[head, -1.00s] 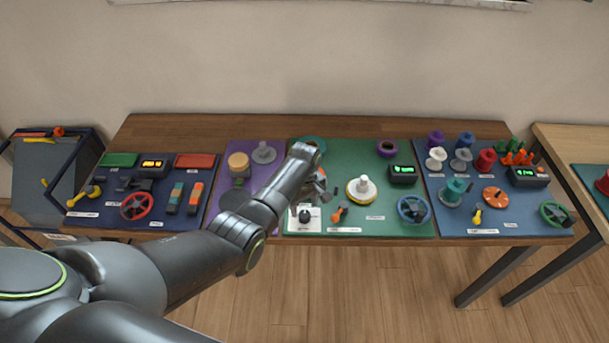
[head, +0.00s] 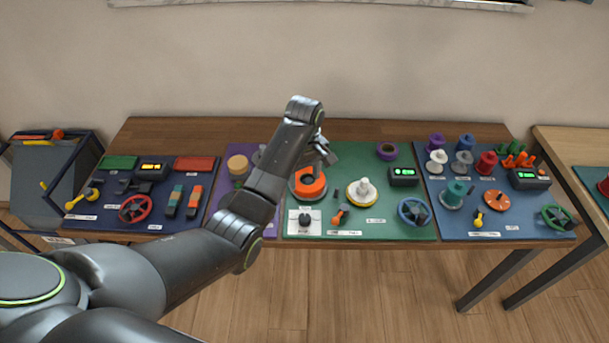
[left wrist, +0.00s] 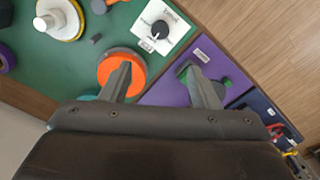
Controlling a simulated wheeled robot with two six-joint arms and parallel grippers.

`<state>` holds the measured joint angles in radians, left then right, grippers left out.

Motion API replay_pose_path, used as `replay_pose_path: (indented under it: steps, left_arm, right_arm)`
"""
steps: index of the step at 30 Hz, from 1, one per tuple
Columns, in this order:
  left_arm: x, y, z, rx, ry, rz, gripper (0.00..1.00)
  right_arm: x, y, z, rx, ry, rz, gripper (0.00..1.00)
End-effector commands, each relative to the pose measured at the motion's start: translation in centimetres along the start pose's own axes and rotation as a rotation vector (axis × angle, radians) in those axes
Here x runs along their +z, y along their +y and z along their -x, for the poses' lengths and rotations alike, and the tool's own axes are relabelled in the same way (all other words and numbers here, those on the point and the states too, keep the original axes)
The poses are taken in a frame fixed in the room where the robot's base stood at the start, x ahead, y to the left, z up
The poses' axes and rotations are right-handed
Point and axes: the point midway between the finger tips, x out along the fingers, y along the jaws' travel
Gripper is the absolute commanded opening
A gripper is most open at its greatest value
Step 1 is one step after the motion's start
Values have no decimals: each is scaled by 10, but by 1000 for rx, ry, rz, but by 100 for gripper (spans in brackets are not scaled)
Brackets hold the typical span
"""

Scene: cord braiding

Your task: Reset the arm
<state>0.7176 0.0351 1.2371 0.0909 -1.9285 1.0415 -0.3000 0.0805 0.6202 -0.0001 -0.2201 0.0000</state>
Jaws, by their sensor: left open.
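My left arm comes in from the left in the head view, raised over the table. Its gripper (head: 326,150) is partly hidden behind my wrist link, above the back of the green mat (head: 375,222). In the left wrist view the gripper (left wrist: 160,80) has its two fingers spread with nothing between them. One finger overlaps the orange disc (left wrist: 122,70) in the picture, the other overlaps the purple mat (left wrist: 176,92). In the head view the orange disc (head: 310,186) sits on the green mat. My right gripper is in neither view.
The white dial plate (head: 304,222), white-and-yellow spool (head: 363,193) and blue handwheel (head: 413,211) stand on the green mat. A blue mat (head: 515,225) with several spools lies to the right, a navy mat (head: 100,215) to the left. The wooden table's back strip (head: 180,130) is clear.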

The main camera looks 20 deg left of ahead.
Motion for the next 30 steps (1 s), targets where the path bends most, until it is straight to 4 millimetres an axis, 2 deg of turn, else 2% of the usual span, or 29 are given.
replay_pose_path:
  steps: [12,16,20,24,30]
  left_arm:
    - [0,-1,-1,1,0,-2,56]
    - [2,-14,-14,9,4,-25,56]
    - [8,-47,-42,33,22,-92,56]
    - [20,-97,-71,61,62,-193,56]
    - [44,-172,-94,81,133,-342,56]
  right_arm:
    - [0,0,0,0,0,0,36]
    - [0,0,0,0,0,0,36]
    - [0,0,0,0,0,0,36]
    - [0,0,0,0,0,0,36]
    - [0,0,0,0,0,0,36]
